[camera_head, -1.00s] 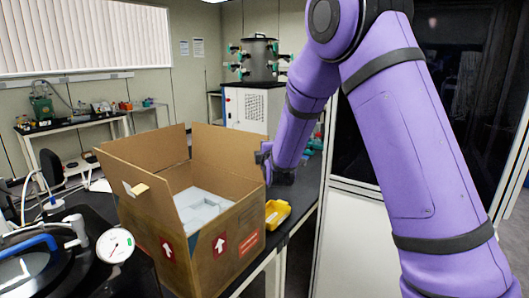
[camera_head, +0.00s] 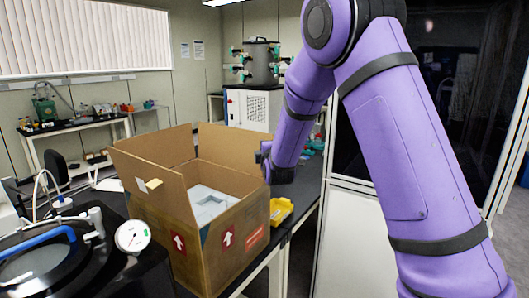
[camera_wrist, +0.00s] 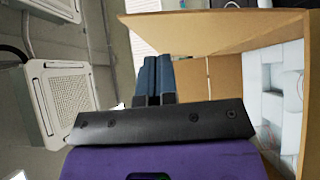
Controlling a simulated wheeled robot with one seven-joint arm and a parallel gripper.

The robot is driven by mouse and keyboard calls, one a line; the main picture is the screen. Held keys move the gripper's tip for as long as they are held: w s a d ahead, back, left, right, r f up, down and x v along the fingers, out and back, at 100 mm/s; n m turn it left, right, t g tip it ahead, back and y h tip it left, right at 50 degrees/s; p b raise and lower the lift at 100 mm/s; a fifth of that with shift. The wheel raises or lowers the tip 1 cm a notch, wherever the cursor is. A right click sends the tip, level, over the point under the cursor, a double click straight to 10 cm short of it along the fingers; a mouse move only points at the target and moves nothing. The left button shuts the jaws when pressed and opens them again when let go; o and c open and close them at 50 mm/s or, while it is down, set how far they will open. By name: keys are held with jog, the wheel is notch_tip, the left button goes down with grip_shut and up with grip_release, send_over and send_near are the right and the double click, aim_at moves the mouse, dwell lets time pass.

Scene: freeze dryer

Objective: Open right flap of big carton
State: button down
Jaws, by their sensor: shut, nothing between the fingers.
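The big carton (camera_head: 200,266) is a brown cardboard box with red arrow labels on the dark bench. Tall cardboard panels stand up at its left (camera_head: 150,185) and back (camera_head: 235,145). Its top is open and a white block (camera_head: 207,203) shows inside. My gripper (camera_head: 264,160) is at the carton's right back edge; whether it touches the cardboard is unclear. In the wrist view my gripper (camera_wrist: 153,75) has its dark fingers together and empty. There a cardboard panel (camera_wrist: 215,32) spans the upper right, with white contents (camera_wrist: 275,95) beyond. My arm hides part of the right back side.
A yellow tray (camera_head: 282,210) lies right of the carton. A round gauge (camera_head: 132,236) and black lidded equipment (camera_head: 60,262) stand close on the left. A tall glass-fronted cabinet (camera_head: 345,235) stands to the right, behind my arm.

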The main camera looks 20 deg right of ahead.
jog(key=s+r+m+g+y, duration=0.1)
jog(key=s+r+m+g, duration=0.2)
jog(key=s, duration=1.3)
jog(key=s+r+m+g+y, duration=0.1)
jog(key=s+r+m+g, duration=0.2)
jog(key=s, duration=1.3)
jog(key=s+r+m+g, duration=0.3)
jog(key=s+m+g, duration=0.3)
jog(key=s+m, duration=0.4)
jog(key=s, duration=0.5)
jog(key=shift+s+d+g+y, duration=0.15)
jog(key=shift+s+g+y, duration=0.15)
jog(key=shift+s+y, duration=0.1)
jog(key=shift+r, duration=0.1)
